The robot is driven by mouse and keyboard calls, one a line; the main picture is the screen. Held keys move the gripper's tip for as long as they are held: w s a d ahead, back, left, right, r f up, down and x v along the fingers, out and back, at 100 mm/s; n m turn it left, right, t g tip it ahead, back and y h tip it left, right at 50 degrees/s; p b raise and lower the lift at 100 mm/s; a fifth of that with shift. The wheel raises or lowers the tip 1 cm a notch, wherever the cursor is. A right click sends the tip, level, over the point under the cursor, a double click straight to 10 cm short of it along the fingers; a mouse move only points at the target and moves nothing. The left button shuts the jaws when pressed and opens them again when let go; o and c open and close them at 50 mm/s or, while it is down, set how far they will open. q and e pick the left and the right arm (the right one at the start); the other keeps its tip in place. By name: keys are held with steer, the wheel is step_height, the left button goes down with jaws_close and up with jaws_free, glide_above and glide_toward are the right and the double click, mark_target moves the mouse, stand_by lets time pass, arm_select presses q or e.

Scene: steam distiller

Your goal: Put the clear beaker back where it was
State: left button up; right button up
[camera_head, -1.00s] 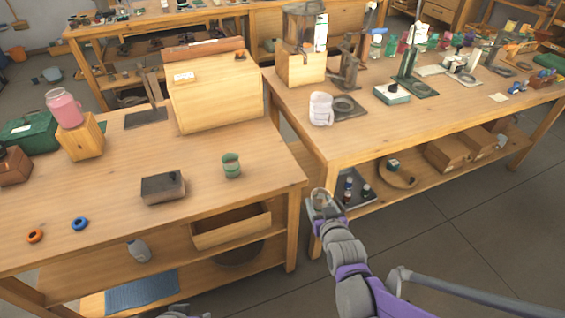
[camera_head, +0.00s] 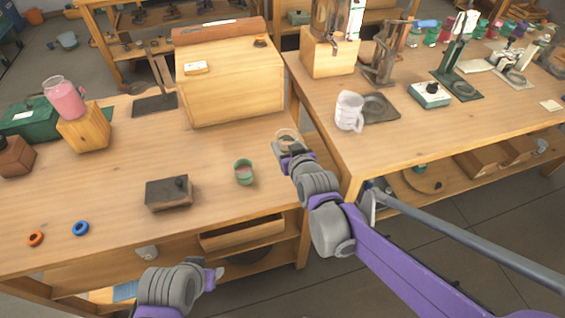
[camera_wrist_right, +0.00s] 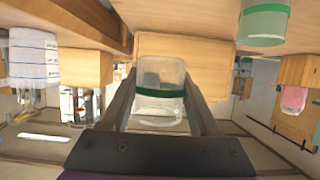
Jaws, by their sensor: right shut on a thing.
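My right gripper (camera_head: 287,147) is shut on a clear beaker (camera_wrist_right: 160,104) with a green band. In the head view they are at the right edge of the left table (camera_head: 110,185), right of a green cup (camera_head: 244,172) and left of the gap between tables. In the wrist view the beaker sits between the two fingers, and the green cup (camera_wrist_right: 263,22) is apart from it at upper right. My left gripper (camera_head: 214,277) is low in front of the left table; its jaw state is unclear.
A white jug (camera_head: 349,111) stands by a dark plate on the right table. A dark box (camera_head: 169,193), a wooden cabinet (camera_head: 235,87) and blue (camera_head: 80,228) and orange (camera_head: 35,239) rings are on the left table. Bare wood lies around the green cup.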

step_height(320, 180, down, 6)
steer(key=shift+s+r+b, duration=0.15)
steer(key=shift+r+b, duration=0.05)
steer(key=shift+b, duration=0.6)
step_height(320, 180, down, 4)
steer(key=shift+f+b, duration=0.1)
steer(key=shift+b, duration=0.5)
steer(key=shift+f, duration=0.1)
steer(key=o, duration=1.4)
steer(key=shift+o, duration=0.2)
